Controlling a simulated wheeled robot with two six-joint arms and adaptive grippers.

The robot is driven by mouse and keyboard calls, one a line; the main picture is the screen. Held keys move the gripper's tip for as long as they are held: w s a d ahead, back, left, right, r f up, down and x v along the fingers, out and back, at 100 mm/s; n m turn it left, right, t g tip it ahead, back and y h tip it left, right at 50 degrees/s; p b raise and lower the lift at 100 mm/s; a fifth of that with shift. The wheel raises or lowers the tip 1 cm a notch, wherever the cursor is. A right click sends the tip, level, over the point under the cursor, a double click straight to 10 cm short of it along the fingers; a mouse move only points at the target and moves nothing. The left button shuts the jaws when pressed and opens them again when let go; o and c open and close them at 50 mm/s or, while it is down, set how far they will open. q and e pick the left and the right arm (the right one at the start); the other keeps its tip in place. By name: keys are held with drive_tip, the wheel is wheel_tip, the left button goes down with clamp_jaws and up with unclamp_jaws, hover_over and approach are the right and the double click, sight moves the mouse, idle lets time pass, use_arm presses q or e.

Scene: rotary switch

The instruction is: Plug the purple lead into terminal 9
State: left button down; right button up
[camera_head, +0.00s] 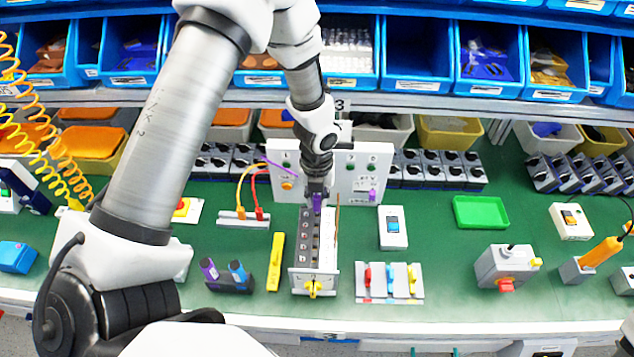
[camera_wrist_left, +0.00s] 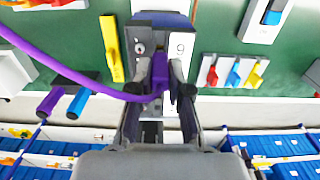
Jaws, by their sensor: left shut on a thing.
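My left gripper (camera_head: 318,190) is shut on the purple plug (camera_head: 317,203) of the purple lead at the far end of the terminal block (camera_head: 300,282). The block has a column of round terminals beside a white strip. In the left wrist view the gripper's fingers (camera_wrist_left: 160,78) flank the purple plug (camera_wrist_left: 159,68), and the purple cable (camera_wrist_left: 60,62) runs off to the left. A label that looks like a 9 (camera_wrist_left: 180,46) shows on the white strip just beyond the plug. Whether the plug's tip is in a terminal is hidden. My right gripper is not in view.
A white panel (camera_head: 345,160) stands behind the block. A socket strip with orange and red leads (camera_head: 243,219) lies left, near a yellow bar (camera_head: 275,262) and a holder with purple and blue handles (camera_head: 228,283). Right are a white switch (camera_head: 393,240) and a rack of colored levers (camera_head: 390,297).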

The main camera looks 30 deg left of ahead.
use_arm(q)
drive_tip(key=shift+f+b, duration=0.5)
drive_tip(key=shift+f, duration=0.55)
drive_tip(key=shift+f, duration=0.15)
drive_tip(key=c, duration=1)
unclamp_jaws()
wheel_tip(320, 180, up, 12)
drive_tip(key=shift+r, duration=0.1)
